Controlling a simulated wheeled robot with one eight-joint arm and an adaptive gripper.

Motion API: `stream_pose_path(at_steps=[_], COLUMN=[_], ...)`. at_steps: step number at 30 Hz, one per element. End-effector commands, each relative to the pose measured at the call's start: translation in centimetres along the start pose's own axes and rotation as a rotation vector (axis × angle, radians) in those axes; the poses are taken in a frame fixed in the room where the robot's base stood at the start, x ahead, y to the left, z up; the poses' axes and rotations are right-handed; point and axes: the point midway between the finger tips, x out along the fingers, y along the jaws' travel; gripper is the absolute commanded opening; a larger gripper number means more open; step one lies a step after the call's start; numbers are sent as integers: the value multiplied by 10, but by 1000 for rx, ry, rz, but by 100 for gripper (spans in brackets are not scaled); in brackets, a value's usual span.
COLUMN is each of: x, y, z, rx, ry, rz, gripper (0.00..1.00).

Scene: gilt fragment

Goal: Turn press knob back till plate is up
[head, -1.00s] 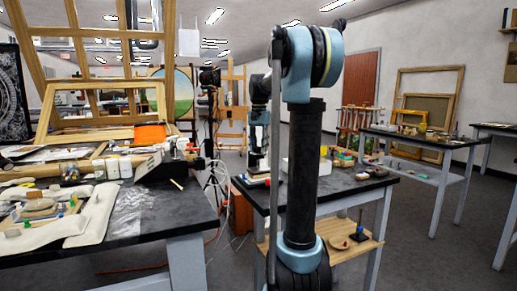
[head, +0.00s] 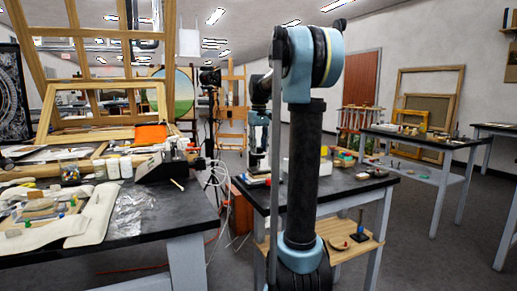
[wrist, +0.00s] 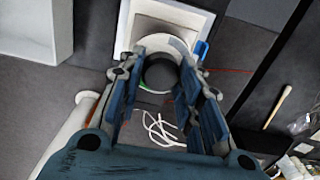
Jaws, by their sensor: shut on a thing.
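The press knob (wrist: 160,76) is a dark round piece in the middle of the wrist view. It sits in front of a pale, square-edged part of the press (wrist: 178,15). My gripper (wrist: 162,62) has its two blue fingers on either side of the knob, shut on it. The finger pads hide the knob's sides. In the head view my gripper (head: 256,152) is low over the middle table, partly behind my own column, and the knob cannot be made out there. The plate's height cannot be told.
In the wrist view a white tray (wrist: 62,30) lies at upper left, a small blue thing (wrist: 201,48) beside the press, and loose white cables (wrist: 162,130) below. In the head view a cluttered black table (head: 150,225) stands at left; wooden frames lean behind it.

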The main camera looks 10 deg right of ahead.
Motion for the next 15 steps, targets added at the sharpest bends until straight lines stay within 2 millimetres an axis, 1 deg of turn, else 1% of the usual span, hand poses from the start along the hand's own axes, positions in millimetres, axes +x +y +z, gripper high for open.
stream_pose_path(at_steps=[15], x=[0], y=[0], z=[-1], rx=[-490], ry=[3], rz=[2], gripper=[9])
